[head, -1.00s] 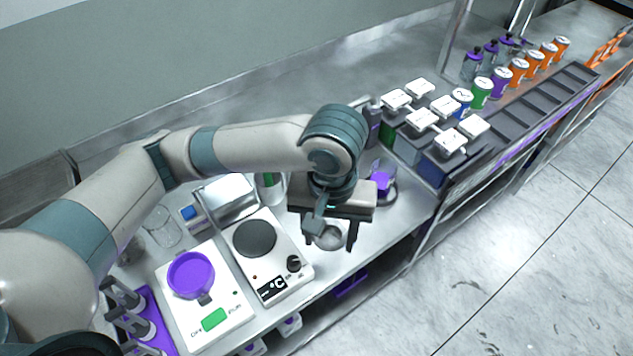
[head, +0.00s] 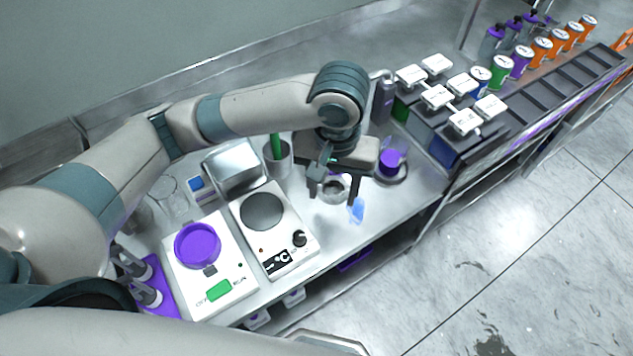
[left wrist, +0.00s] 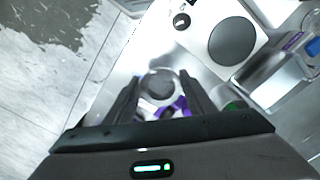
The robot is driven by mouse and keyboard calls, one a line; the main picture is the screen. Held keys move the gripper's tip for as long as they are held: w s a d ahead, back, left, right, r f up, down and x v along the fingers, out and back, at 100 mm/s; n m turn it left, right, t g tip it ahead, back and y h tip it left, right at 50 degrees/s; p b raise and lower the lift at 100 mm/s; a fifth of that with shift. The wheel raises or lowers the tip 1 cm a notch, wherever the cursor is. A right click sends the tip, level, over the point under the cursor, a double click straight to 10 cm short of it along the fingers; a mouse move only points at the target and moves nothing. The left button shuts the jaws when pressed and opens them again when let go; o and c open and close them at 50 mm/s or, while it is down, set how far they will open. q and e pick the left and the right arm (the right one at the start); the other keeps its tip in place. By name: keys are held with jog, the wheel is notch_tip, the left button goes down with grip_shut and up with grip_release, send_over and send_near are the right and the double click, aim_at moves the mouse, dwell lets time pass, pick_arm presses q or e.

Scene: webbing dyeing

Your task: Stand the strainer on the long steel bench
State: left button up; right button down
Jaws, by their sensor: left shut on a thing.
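The strainer appears to be the small round grey piece (head: 335,188) between the fingers of my left gripper (head: 335,190). In the left wrist view a dark round mesh-like disc (left wrist: 158,84) shows between the two fingertips (left wrist: 158,98). My left gripper is shut on it, with the fingers set apart at its sides. It is over the long steel bench (head: 330,230), right of the hotplate. Whether its underside touches the bench cannot be told. A pale blue patch (head: 357,210) shows just below the right-hand finger. My right gripper is out of view.
Hotplate (head: 288,240) and scale with purple dish (head: 197,244) stand left of the gripper. Behind are a steel box (head: 234,167) and a cup with a green stick (head: 278,158). A purple-filled beaker (head: 392,163) stands close right. Bare bench lies in front.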

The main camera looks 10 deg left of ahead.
pick_arm(q)
jog(key=w+a+f, duration=0.1)
jog(key=w, duration=0.1)
jog(key=w+a+f, duration=0.2)
jog(key=w+a+f+p, duration=0.1)
jog(key=w, duration=0.1)
jog(key=shift+a+f, duration=0.25)
jog(key=shift+a, duration=0.05)
jog(key=shift+f+p, duration=0.6)
jog(key=shift+f, duration=1.4)
jog(key=shift+f, duration=0.1)
jog(key=o, duration=1.2)
jog(key=shift+c, duration=0.2)
